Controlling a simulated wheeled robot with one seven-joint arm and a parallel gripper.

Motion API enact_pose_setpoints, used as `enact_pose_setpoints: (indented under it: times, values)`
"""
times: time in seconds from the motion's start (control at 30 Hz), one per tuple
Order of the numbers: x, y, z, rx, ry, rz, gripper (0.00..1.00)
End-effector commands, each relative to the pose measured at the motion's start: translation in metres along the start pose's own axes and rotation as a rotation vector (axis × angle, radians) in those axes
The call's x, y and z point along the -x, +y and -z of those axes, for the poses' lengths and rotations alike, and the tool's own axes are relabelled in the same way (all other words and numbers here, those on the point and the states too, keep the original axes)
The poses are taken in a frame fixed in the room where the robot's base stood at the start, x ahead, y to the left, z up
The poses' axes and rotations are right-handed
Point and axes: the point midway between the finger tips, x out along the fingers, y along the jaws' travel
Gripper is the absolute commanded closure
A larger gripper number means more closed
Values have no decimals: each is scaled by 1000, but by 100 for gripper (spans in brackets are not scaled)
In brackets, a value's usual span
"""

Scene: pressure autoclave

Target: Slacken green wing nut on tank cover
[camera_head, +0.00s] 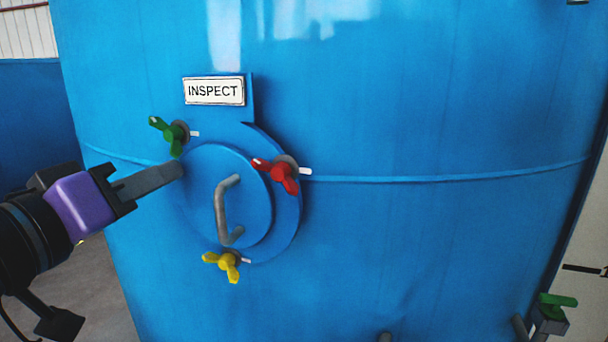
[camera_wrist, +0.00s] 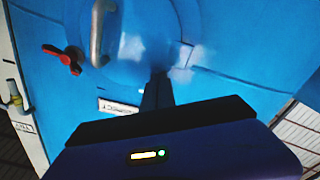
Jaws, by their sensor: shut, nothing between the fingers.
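The green wing nut (camera_head: 175,135) sits at the upper left of the round blue tank cover (camera_head: 200,200), below the INSPECT plate. My gripper (camera_head: 180,169) reaches in from the left with its fingers together and empty. In the head view its tips are just below the green nut, over the cover's left edge; whether they touch the cover I cannot tell. In the wrist view the fingers (camera_wrist: 158,92) point at the blue surface, and the green nut is not visible there. The red wing nut (camera_head: 280,175) is on the cover's right and the yellow one (camera_head: 226,264) at its bottom.
A grey bent handle (camera_head: 222,212) stands out from the cover's middle, right of my fingertips. The INSPECT plate (camera_head: 214,91) is above the green nut. A green-handled valve (camera_head: 553,307) is at the lower right. The tank wall right of the cover is mostly clear.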

Motion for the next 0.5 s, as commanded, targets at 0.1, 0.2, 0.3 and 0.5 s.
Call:
enact_pose_setpoints:
  times: [0.1, 0.2, 0.3, 0.5]
  values:
    - [0, 1, 2, 0, 0, 0, 100]
    - [0, 1, 3, 0, 0, 0, 100]
    - [0, 2, 4, 0, 0, 0, 100]
    - [0, 2, 6, 0, 0, 0, 100]
